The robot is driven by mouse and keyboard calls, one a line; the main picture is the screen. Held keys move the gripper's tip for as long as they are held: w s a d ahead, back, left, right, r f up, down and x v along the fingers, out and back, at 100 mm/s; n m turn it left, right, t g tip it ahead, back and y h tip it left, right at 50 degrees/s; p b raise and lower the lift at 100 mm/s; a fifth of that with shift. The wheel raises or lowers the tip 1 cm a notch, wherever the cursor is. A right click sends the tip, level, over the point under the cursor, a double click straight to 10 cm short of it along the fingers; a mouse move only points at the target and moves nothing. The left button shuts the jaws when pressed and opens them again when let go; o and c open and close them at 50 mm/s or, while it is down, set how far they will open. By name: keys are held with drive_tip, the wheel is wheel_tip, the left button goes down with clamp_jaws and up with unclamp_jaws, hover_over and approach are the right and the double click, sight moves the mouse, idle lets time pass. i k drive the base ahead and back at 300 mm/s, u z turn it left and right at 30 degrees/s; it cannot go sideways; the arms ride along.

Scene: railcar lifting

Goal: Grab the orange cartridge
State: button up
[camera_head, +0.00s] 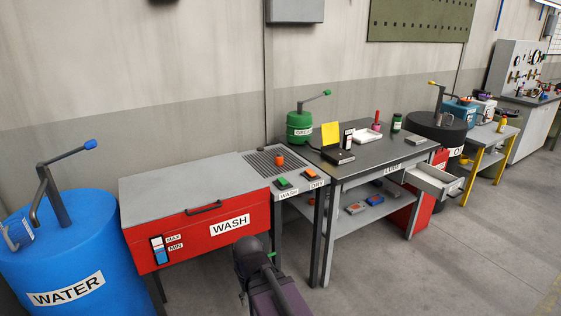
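A small orange object (279,160), which looks like the orange cartridge, stands on the slatted grate (262,163) beside the red wash cabinet. It is too small to make out its details. My arm rises from the bottom edge in dark purple and black, in front of the wash cabinet and well short of the orange object. I cannot make out any gripper fingers in this view. Nothing touches the orange object.
The red WASH cabinet (195,223) has a grey lid. Green (282,183) and orange (309,174) switches sit in front of the grate. A blue WATER barrel (75,255) stands left. A dark workbench (395,150) with an open drawer (432,181) stands right. Floor at right is clear.

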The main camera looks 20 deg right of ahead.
sight(279, 157)
drive_tip(key=i, duration=0.95)
drive_tip(key=u, duration=0.05)
